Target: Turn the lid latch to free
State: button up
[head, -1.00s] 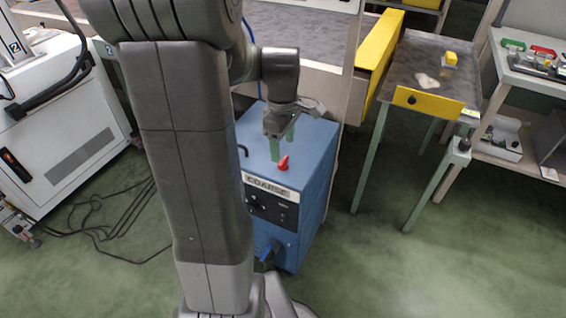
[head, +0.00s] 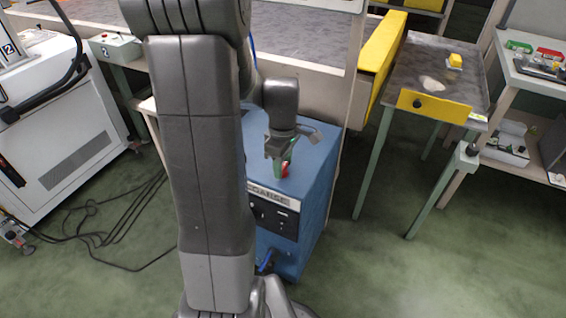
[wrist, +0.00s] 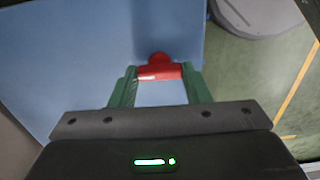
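The red lid latch (wrist: 160,72) shows in the wrist view as a red bar with a rounded knob behind it. It lies crosswise between my two green fingertips, close to both; whether they touch it I cannot tell. In the head view the latch (head: 285,172) is partly hidden by a green finger. It sits on top of the blue cabinet (head: 318,165), near the front edge above a label partly hidden by my arm. My gripper (wrist: 160,82) is open, its fingers wide apart around the latch. In the head view my gripper (head: 282,164) points down at the cabinet top.
A grey-topped table (head: 440,70) with a yellow front plate stands to the right. A white machine (head: 60,130) stands at the left, with cables (head: 120,235) on the green floor. A work shelf (head: 535,75) with small parts is at the far right.

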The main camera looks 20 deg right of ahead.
jog(key=c, duration=0.3)
jog(key=shift+m, duration=0.3)
jog(key=m+p, duration=0.1)
jog(key=m, duration=0.2)
jog(key=shift+r+p, duration=0.1)
jog(key=shift+p, duration=0.25)
jog(key=m+p, duration=0.1)
jog(key=m, duration=0.4)
jog(key=m+p, duration=0.1)
jog(key=m, duration=0.3)
jog(key=shift+m+p, duration=0.5)
jog(key=shift+m, duration=2.2)
